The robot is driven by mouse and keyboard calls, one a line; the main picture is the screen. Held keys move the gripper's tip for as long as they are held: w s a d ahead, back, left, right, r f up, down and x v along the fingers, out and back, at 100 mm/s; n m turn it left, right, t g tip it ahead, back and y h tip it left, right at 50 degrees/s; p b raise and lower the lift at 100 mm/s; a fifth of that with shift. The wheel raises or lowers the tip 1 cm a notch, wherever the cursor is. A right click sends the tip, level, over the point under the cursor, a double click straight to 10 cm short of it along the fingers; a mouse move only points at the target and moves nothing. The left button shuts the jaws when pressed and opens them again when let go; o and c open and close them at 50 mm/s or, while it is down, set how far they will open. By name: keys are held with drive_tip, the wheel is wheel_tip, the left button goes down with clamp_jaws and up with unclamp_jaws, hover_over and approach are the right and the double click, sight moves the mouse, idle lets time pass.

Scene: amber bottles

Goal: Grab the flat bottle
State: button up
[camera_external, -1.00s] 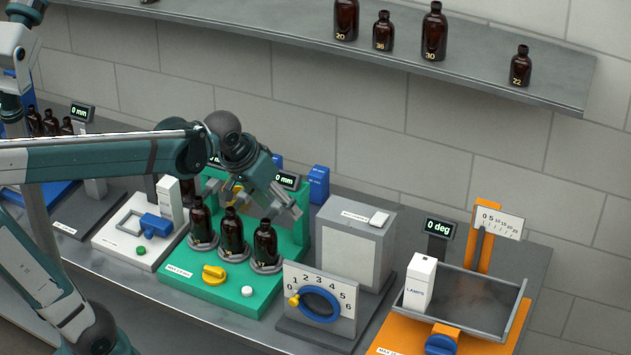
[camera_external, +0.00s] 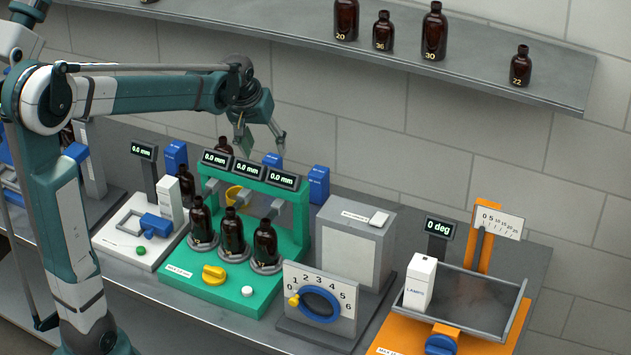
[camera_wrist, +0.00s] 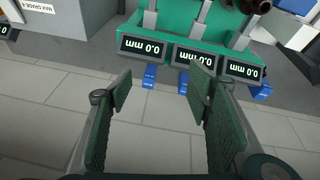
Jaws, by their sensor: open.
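My gripper (camera_external: 260,142) is open and empty, above and behind the green station, with its fingers pointing down. Three amber bottles stand in a row on the green station: left (camera_external: 200,220), middle (camera_external: 233,232) and right (camera_external: 265,242). Another amber bottle (camera_external: 187,184) stands by the white station, and one (camera_external: 224,147) is partly hidden behind the green station. I cannot tell which bottle is the flat one. A dark bottle top (camera_wrist: 258,5) shows in the wrist view.
The green station (camera_external: 190,286) carries several displays (camera_external: 247,169) and yellow parts below my gripper. A grey box (camera_external: 345,245) stands to its right. The wall shelf (camera_external: 470,72) holds several numbered bottles. An orange station (camera_external: 400,335) is at the right.

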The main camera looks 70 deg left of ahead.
drive_tip(key=s+a+f+n+g, duration=0.1)
drive_tip(key=s+a+f, duration=0.1)
drive_tip(key=a, duration=0.6)
drive_tip(key=s+a+f+n, duration=0.1)
drive_tip(key=a+f+n, duration=0.15)
drive_tip(key=a, duration=0.45)
drive_tip(key=n+g+h, duration=0.1)
drive_tip(key=n, duration=0.2)
hover_over(187, 166)
drive_tip(key=w+d, duration=0.2)
drive_tip(key=w, duration=0.4)
wheel_tip(187, 166, down, 10)
drive_tip(key=shift+n+g+h, duration=0.25)
drive_tip(key=shift+g+h, duration=0.35)
drive_tip(key=shift+h, duration=0.1)
drive_tip(key=s+f, duration=0.1)
drive_tip(key=f, duration=0.1)
drive_tip(key=s+a+f, duration=0.1)
drive_tip(key=s+f, duration=0.1)
drive_tip(key=f, duration=0.1)
drive_tip(key=s+a+f+p, duration=0.1)
drive_tip(key=s+f, duration=0.1)
drive_tip(key=f, duration=0.1)
drive_tip(key=shift+s+f, duration=0.15)
drive_tip(key=shift+f, duration=0.05)
drive_tip(key=shift+s+f, duration=0.35)
drive_tip(key=shift+f, duration=0.15)
drive_tip(key=shift+f, duration=0.1)
drive_tip(key=shift+f, duration=1.15)
